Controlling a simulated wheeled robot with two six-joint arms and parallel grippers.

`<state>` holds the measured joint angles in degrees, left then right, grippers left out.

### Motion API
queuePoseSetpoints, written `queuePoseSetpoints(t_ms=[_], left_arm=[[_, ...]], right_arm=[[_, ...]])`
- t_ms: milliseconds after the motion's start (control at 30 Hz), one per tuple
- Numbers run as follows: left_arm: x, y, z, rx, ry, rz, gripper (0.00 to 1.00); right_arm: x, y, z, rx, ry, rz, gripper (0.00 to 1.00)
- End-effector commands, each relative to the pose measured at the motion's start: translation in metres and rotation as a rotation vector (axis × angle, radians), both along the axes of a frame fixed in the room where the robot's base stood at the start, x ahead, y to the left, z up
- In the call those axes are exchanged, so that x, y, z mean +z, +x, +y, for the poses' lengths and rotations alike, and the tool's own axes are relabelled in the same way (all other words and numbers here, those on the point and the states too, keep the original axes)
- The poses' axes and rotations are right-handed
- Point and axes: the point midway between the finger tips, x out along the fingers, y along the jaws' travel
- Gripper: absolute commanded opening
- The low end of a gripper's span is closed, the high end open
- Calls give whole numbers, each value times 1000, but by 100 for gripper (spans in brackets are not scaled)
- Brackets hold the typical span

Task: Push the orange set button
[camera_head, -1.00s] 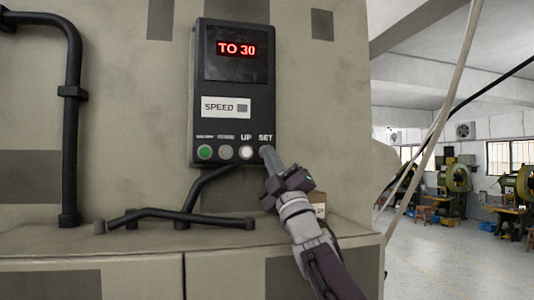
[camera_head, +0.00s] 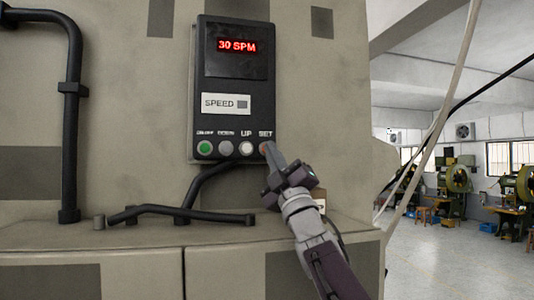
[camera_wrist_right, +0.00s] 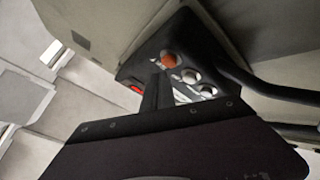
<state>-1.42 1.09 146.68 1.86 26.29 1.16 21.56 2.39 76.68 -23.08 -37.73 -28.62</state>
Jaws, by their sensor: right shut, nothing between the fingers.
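The orange set button (camera_head: 263,147) is the rightmost in the row on the black control panel (camera_head: 216,105), under the word SET. My right gripper overlaps most of it in the head view. In the right wrist view the orange button (camera_wrist_right: 168,60) shows clearly, just beyond the fingertips. My right gripper (camera_head: 270,154) is shut and empty, pointing up at the button from below right. Its dark fingers (camera_wrist_right: 158,90) show in the wrist view. I cannot tell whether the tips touch the button. My left gripper is not in view.
A green button (camera_head: 205,147), a grey one (camera_head: 226,148) and a white one (camera_head: 246,148) sit left of it. The red display (camera_head: 237,46) reads "30 SPM". A black cable (camera_head: 205,187) runs below the panel, and a ledge (camera_head: 150,242) lies beneath.

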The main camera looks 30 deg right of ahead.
Motion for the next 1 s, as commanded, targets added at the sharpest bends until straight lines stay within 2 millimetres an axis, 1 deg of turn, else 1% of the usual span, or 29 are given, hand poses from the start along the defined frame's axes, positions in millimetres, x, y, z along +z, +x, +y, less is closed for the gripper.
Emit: queuePoseSetpoints(t_ms=[267, 500, 700, 833, 1000], left_arm=[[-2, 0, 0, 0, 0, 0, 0], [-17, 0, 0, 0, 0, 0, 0], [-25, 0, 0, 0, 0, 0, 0], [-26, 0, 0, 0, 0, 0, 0], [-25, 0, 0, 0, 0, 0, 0]], right_arm=[[-1, -2, 1, 0, 0, 0, 0], [-2, -26, 6, -1, -2, -1, 0], [-1, -44, 11, 0, -1, -1, 0], [0, -48, 11, -1, 0, 0, 0], [1, -49, 12, 0, 0, 0, 0]])
